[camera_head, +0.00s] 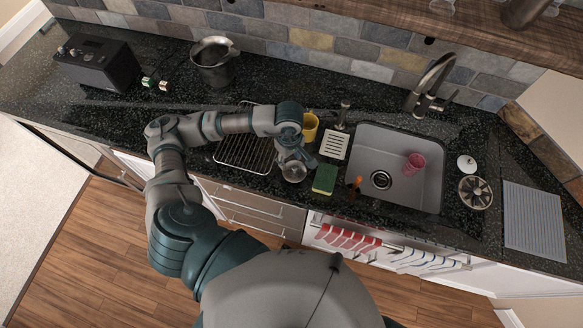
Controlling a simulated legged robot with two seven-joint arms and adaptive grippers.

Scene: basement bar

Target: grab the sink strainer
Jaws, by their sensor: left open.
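The sink strainer looks to be the round metal piece with dark spoke-like openings (475,192), lying on the dark counter just right of the sink. The grey sink (362,145) has a round drain in its floor, and a pink cup (414,164) lies inside it. My left gripper (293,163) is open over the counter left of the sink, well away from the strainer. A small clear or shiny round item (294,173) shows right by its fingers; I cannot tell whether they touch. My right gripper is out of view.
The faucet (428,88) rises behind. A white round item (466,163) and a ridged mat (534,220) flank the strainer.

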